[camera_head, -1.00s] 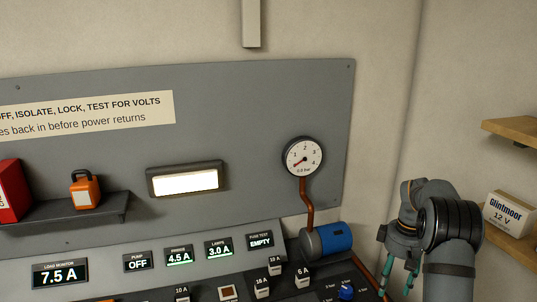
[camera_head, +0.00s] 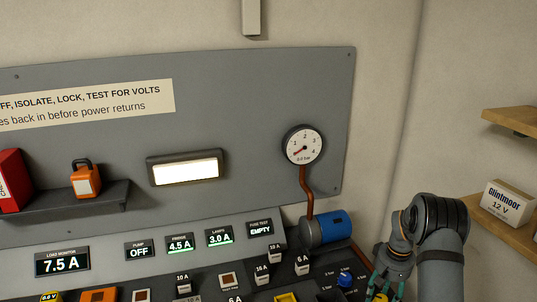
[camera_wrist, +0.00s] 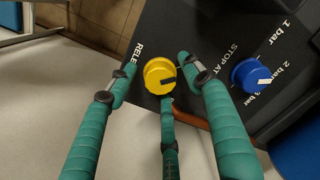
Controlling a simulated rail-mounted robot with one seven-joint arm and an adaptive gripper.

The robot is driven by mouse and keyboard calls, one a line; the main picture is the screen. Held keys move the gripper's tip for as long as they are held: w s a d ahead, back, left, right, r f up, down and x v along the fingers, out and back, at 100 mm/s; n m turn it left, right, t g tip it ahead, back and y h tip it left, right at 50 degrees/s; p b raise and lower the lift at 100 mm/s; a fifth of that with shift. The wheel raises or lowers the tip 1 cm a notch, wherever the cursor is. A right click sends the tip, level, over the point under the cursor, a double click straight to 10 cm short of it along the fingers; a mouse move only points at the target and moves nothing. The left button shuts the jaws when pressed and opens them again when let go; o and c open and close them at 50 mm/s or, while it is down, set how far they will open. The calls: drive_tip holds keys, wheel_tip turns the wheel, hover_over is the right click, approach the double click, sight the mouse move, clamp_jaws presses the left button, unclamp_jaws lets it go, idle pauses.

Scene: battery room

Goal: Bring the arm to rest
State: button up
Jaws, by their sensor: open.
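My gripper (camera_head: 388,284) is at the lower right of the head view, beside the control desk, with its green fingers pointing down. In the wrist view my gripper (camera_wrist: 155,70) is open, its fingers spread around a yellow knob (camera_wrist: 159,74) with a dark pointer mark. The knob sits at the edge of a dark panel, by lettering that begins "RELE". I cannot tell whether any finger touches it. A bit of yellow (camera_head: 380,297) shows between the fingers in the head view.
A blue knob (camera_wrist: 250,75) with bar markings is right of the yellow one. A blue cylinder (camera_head: 325,227) with a copper pipe to a gauge (camera_head: 303,145) stands left of my arm. A wooden shelf with a Glintmoor box (camera_head: 508,203) is at right.

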drive_tip(key=m+p, duration=0.2)
drive_tip(key=m, duration=0.4)
drive_tip(key=shift+r, duration=0.15)
drive_tip(key=m+p, duration=0.3)
drive_tip(key=m, duration=0.2)
drive_tip(key=shift+s+m, duration=0.1)
drive_tip(key=shift+m, duration=0.3)
drive_tip(key=shift+r, duration=0.75)
